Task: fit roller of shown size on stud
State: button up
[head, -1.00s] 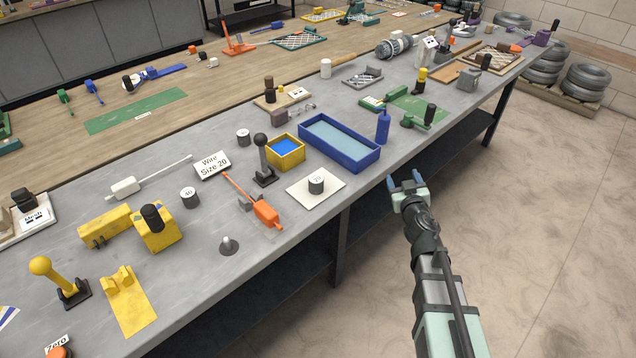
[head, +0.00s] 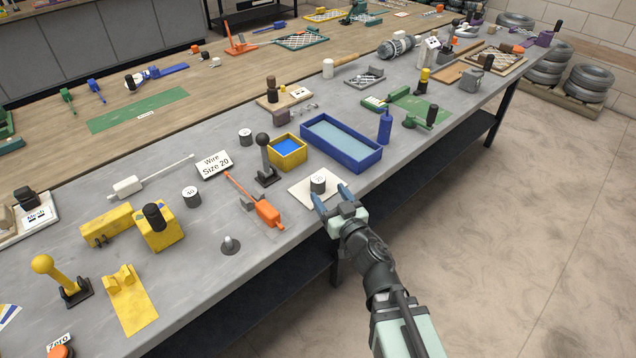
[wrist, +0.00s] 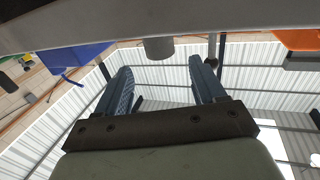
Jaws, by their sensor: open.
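A sign (head: 214,165) reads "Wire Size 20". A grey roller (head: 318,184) with a white top stands upright on a white square mat (head: 302,195) near the bench's front edge; its number is too small to read surely. Two similar rollers stand farther left, one (head: 191,197) seemingly marked 40 and one (head: 245,137) by the sign. A metal stud (head: 230,244) on a round base stands near the front edge. My gripper (head: 332,193) is open and empty, its blue fingers close to the mat's roller. In the wrist view a grey cylinder (wrist: 158,48) shows beyond the open fingers (wrist: 164,72).
An orange tool (head: 267,212) and a black-knobbed lever (head: 265,160) stand left of the mat. A blue tray (head: 340,160) and a yellow box (head: 287,157) are behind it. Bench around the stud is mostly clear.

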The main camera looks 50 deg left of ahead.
aim_at(318, 178)
jog(key=shift+x, duration=3.7)
jog(key=c, duration=1.1)
jog(key=shift+r, duration=0.15)
jog(key=shift+r, duration=4.85)
jog(key=shift+w, duration=0.1)
